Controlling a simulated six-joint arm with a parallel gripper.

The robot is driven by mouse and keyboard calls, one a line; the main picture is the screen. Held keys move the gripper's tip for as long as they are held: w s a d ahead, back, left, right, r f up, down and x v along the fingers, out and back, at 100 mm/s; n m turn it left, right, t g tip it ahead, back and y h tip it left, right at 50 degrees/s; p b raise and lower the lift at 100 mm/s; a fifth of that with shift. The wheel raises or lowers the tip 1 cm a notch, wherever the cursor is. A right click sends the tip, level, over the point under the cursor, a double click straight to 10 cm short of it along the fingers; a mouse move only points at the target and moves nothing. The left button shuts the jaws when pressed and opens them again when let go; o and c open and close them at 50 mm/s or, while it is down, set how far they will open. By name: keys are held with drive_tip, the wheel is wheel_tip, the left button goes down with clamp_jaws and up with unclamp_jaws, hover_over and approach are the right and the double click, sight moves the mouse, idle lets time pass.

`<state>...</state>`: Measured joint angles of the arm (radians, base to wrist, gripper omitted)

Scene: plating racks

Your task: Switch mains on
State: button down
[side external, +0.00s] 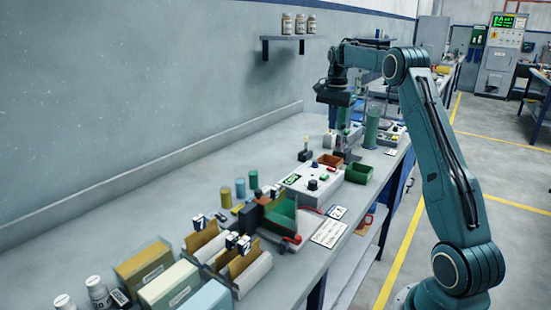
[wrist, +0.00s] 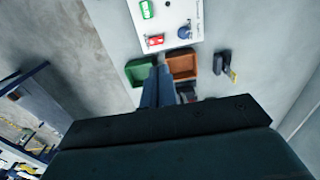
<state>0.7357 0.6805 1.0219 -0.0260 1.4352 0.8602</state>
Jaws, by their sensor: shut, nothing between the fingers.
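A white power unit (side external: 322,189) stands on the bench, with a green display, dark knobs and a small red switch (side external: 326,168) on its top. In the wrist view the red switch (wrist: 155,41) sits on the near edge of the unit's white face (wrist: 172,20), beside a blue-dark knob (wrist: 184,33). I cannot read whether the switch is on or off. My gripper (side external: 342,148) points down behind the unit, above the small trays. Its closed fingers (wrist: 158,72) show below the switch in the wrist view, apart from it and empty.
A green tray (side external: 358,173) and a brown tray (side external: 330,161) lie close to the unit; the wrist view shows the green one (wrist: 137,72) and the brown one (wrist: 182,66) on either side of my fingers. A green cylinder (side external: 371,130) stands behind. Bare bench lies toward the wall.

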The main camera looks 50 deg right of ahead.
sight(333, 169)
drive_tip(key=shift+f, duration=0.1)
wheel_tip(333, 169, down, 14)
drive_tip(key=shift+r, duration=0.1)
idle(0.9)
drive_tip(key=shift+w+f, duration=0.1)
drive_tip(key=shift+f, duration=0.2)
drive_tip(key=shift+s+f, duration=0.1)
drive_tip(key=shift+s, duration=0.15)
drive_tip(key=shift+s, duration=0.65)
drive_tip(key=shift+r, duration=0.2)
